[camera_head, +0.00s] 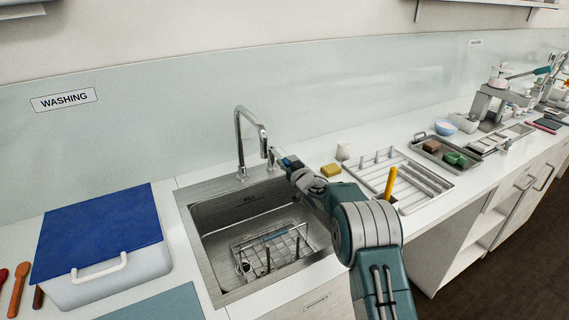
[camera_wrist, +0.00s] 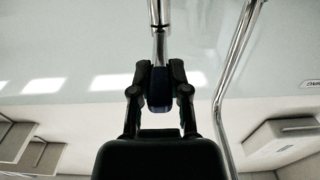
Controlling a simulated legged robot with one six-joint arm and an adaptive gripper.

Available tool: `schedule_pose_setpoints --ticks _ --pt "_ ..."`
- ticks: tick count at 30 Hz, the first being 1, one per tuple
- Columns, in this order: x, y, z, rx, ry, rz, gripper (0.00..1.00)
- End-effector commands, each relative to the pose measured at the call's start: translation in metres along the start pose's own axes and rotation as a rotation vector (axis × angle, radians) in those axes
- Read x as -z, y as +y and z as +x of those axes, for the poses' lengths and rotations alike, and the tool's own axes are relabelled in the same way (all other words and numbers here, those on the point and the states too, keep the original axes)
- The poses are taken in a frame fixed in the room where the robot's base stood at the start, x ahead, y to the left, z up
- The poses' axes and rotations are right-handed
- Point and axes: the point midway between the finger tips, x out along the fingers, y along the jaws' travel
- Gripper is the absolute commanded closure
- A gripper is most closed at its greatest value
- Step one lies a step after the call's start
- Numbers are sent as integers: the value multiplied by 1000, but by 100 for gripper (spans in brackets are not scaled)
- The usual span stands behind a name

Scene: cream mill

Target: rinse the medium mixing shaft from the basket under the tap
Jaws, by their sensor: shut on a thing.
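My gripper (camera_head: 284,163) is raised above the back right of the sink (camera_head: 208,262), close to the spout of the chrome tap (camera_head: 239,140). A wire basket (camera_head: 236,250) with several steel parts and a blue one stands in the sink. No water is visible.
A blue-lidded box (camera_head: 100,230) stands left of the sink. A yellow sponge (camera_head: 330,170), a white cup (camera_head: 343,151) and a slotted rack (camera_head: 425,178) lie to the right. A tray with sponges (camera_head: 462,146) is farther right.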

Motion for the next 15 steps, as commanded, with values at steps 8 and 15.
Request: schedule_pose_setpoints --ticks 8,15 --pt "1 10 1 90 5 -2 100" --pt "2 16 2 169 5 -2 100"
